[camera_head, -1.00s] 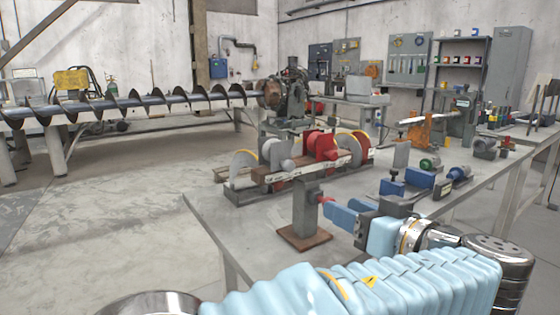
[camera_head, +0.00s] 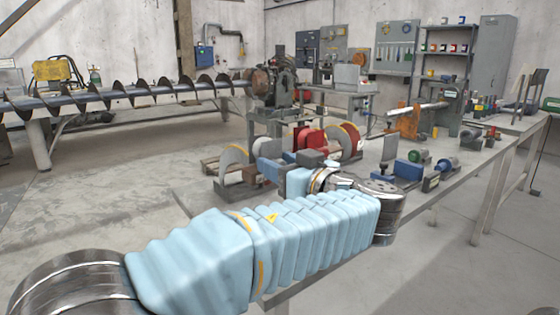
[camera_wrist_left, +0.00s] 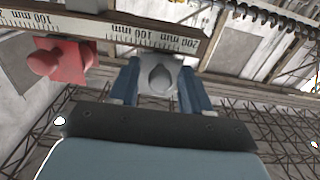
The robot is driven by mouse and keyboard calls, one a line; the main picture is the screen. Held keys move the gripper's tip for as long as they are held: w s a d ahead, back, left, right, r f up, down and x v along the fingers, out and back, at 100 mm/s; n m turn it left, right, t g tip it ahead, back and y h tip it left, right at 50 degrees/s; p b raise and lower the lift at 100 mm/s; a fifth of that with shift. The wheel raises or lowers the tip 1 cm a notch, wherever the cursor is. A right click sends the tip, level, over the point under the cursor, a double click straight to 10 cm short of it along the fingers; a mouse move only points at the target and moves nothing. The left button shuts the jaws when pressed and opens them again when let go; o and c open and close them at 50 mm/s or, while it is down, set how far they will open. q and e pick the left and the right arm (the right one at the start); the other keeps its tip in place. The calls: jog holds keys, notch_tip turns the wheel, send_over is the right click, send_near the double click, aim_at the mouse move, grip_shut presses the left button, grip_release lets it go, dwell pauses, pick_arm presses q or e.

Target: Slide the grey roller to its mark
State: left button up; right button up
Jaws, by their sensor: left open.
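My left gripper (camera_head: 266,160) reaches over the bench to the roller stand; it also shows in the left wrist view (camera_wrist_left: 160,80). It is open, with its two blue fingers one on each side of the grey roller's (camera_wrist_left: 159,77) rounded knob. The knob sits between the fingers, and a gap seems to show on each side; I cannot tell about contact. The roller sits at a rail with a printed millimetre scale (camera_wrist_left: 140,33). A red roller or slider (camera_wrist_left: 62,62) is on the same rail, left of the grey one there. In the head view the gripper hides most of the grey roller. I cannot make out a mark.
Red discs (camera_head: 311,138) and a grey disc (camera_head: 232,162) stand close beside the gripper. A blue block (camera_head: 408,170) and a green-ended part (camera_head: 420,156) lie on the bench to the right. The long auger (camera_head: 120,92) stands behind on the left.

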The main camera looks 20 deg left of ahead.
pick_arm(q)
jog(key=shift+a, duration=0.1)
grip_shut()
dwell(0.3)
